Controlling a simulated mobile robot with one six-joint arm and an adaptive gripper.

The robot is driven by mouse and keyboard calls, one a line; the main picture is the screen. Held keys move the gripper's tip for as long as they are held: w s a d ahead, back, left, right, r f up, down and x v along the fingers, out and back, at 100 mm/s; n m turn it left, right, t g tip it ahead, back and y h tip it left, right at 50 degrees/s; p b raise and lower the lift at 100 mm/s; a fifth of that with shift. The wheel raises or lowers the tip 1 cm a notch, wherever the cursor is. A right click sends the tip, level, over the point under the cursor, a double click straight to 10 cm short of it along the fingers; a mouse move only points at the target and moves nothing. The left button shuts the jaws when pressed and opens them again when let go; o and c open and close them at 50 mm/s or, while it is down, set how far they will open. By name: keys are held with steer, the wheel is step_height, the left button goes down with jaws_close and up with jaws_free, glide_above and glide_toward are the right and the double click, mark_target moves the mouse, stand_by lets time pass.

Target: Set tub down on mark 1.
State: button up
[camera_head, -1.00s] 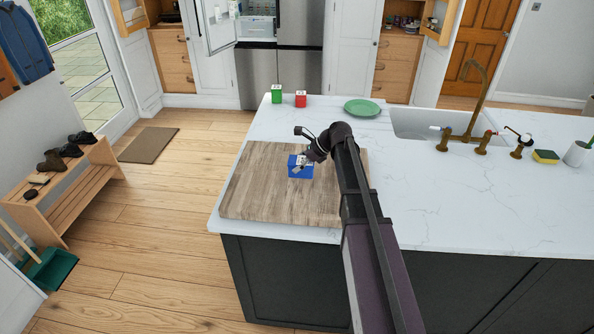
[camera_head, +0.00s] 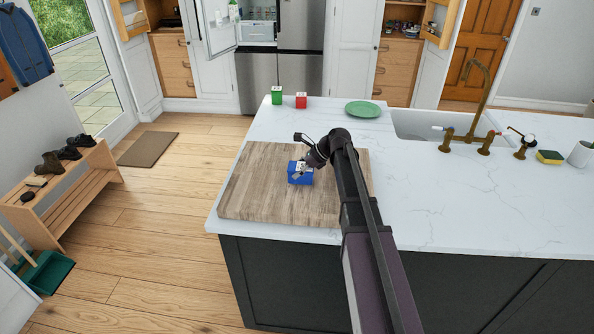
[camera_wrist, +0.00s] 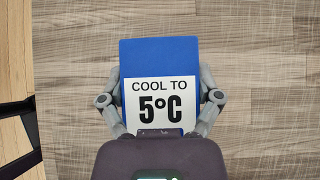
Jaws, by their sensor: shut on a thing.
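The blue tub (camera_head: 300,178) has a white label reading "COOL TO 5°C" and is over the wooden board on the island. It also shows from above in the wrist view (camera_wrist: 160,55). My gripper (camera_wrist: 160,74) has its grey fingers closed on the tub's left and right sides, and in the head view my gripper (camera_head: 304,168) reaches it from the upper right. I cannot tell whether the tub touches the board or is just above it. No numbered mark can be made out in either view.
The wooden board (camera_head: 255,195) has free room around the tub. The fridge (camera_head: 262,82) behind stands open.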

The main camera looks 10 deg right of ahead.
steer(key=shift+f, duration=0.15)
steer(key=o, duration=1.1)
steer(key=shift+r, duration=0.2)
steer(key=shift+s+d+r+p, duration=0.1)
steer(key=shift+d+r+p, duration=0.15)
steer(key=shift+r+p, duration=0.15)
steer(key=p+v, duration=0.8)
steer(key=v, duration=0.3)
steer(key=shift+d, duration=0.1)
